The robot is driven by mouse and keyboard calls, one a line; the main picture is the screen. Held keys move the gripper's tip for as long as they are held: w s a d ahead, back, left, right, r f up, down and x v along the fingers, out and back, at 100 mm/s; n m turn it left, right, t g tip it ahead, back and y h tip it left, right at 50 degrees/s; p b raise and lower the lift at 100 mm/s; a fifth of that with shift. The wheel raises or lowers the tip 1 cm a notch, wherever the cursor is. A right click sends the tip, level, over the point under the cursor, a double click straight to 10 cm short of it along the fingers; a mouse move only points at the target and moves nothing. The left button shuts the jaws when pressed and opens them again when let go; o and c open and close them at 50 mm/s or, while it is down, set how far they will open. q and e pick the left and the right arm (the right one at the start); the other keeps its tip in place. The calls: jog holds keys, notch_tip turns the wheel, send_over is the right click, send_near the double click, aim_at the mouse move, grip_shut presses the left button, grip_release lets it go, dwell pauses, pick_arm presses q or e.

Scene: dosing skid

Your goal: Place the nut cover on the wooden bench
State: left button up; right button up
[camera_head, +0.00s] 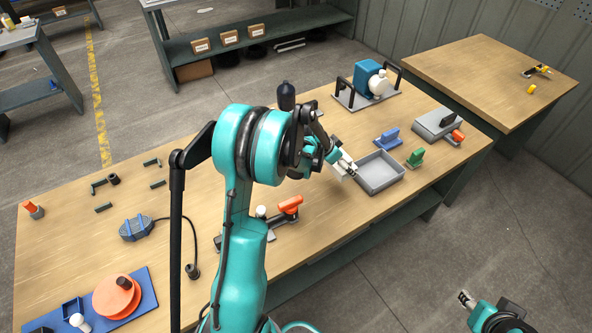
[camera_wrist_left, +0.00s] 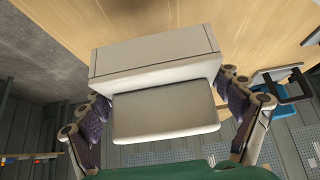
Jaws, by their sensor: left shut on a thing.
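The nut cover, a pale grey-white stepped block (camera_wrist_left: 155,75), fills the middle of the left wrist view. My left gripper (camera_head: 347,165) is shut on it, with a dark finger pressed to each side. In the head view the nut cover (camera_head: 338,173) shows small under the fingers, over the wooden bench (camera_head: 330,215), just left of the grey tray. I cannot tell whether it touches the wood. My right gripper (camera_head: 466,299) is at the lower right, over the floor and away from the bench; its jaws are too small to read.
An orange-handled valve (camera_head: 290,205) lies left. A pump (camera_head: 370,80) stands at the back. A second wooden table (camera_head: 480,65) is at right.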

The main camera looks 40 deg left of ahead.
pick_arm(q)
jog(key=b, duration=0.3)
send_over(322, 169)
jog(key=s, duration=0.2)
jog(key=f, duration=0.6)
jog(key=shift+a+f, duration=0.1)
jog(key=shift+a, duration=0.2)
jog(key=shift+a+f, duration=0.1)
jog(key=shift+f+b, duration=0.95)
jog(key=shift+f, duration=0.9)
jog(key=shift+f, duration=0.25)
jog(key=o, duration=0.9)
jog(key=shift+r, duration=0.1)
